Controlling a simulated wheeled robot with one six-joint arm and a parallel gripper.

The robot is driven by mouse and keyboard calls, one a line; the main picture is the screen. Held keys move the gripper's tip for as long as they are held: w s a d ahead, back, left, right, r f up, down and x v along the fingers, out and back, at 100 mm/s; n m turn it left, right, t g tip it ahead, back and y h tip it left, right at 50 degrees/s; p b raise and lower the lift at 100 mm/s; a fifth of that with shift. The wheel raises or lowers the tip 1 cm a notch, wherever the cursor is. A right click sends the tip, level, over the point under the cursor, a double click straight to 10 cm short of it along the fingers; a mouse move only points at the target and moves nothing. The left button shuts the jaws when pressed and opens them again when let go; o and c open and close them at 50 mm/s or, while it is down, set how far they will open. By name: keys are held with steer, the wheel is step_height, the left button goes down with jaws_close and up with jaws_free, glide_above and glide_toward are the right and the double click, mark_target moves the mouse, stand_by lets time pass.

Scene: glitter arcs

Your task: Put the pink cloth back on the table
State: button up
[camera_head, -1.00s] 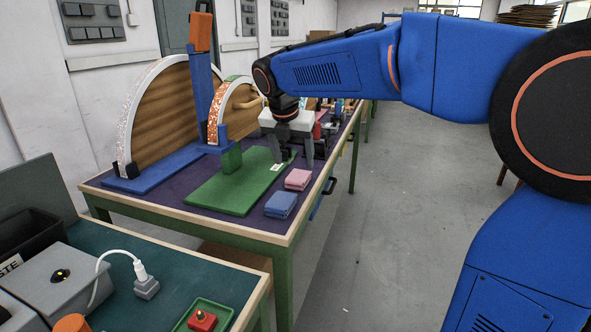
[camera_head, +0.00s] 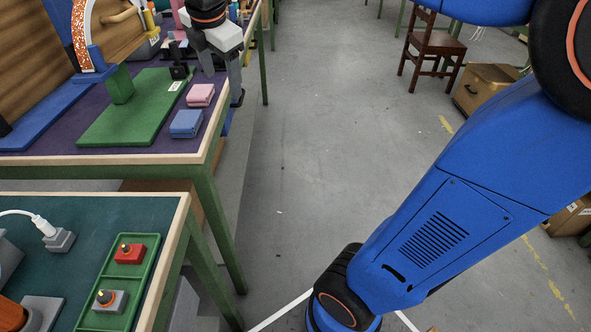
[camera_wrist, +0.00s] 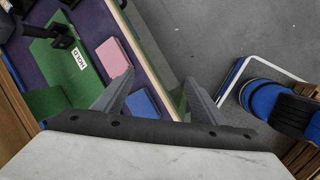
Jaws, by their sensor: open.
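The folded pink cloth (camera_head: 201,95) lies on the purple top of the long table (camera_head: 62,158), near its right edge. It also shows in the wrist view (camera_wrist: 113,57), left of the fingers. My gripper (camera_head: 238,93) is open with nothing between its fingers. In the head view it hangs just right of the pink cloth, over or beside the table edge. In the wrist view the space between the fingertips (camera_wrist: 155,84) spans the table edge and the floor. A folded blue cloth (camera_head: 186,123) lies just in front of the pink one.
A green board (camera_head: 135,120) with a post lies left of the cloths. A nearer table (camera_head: 90,217) holds a green tray (camera_head: 137,247) with a red and a grey button box. A wooden chair (camera_head: 434,50) stands at the back right. The floor between is clear.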

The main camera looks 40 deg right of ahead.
steer(key=s+d+f+m, duration=0.2)
steer(key=s+f+m, duration=0.6)
steer(key=s+m, duration=0.2)
steer(key=s+d+f+m+t+y, duration=0.1)
steer(key=s+d+f+m, duration=0.2)
steer(key=s+f+m, duration=0.5)
steer(key=s+m, duration=0.3)
steer(key=s, duration=0.1)
steer(key=shift+s+d+y, duration=0.25)
steer(key=shift+s+y, duration=0.05)
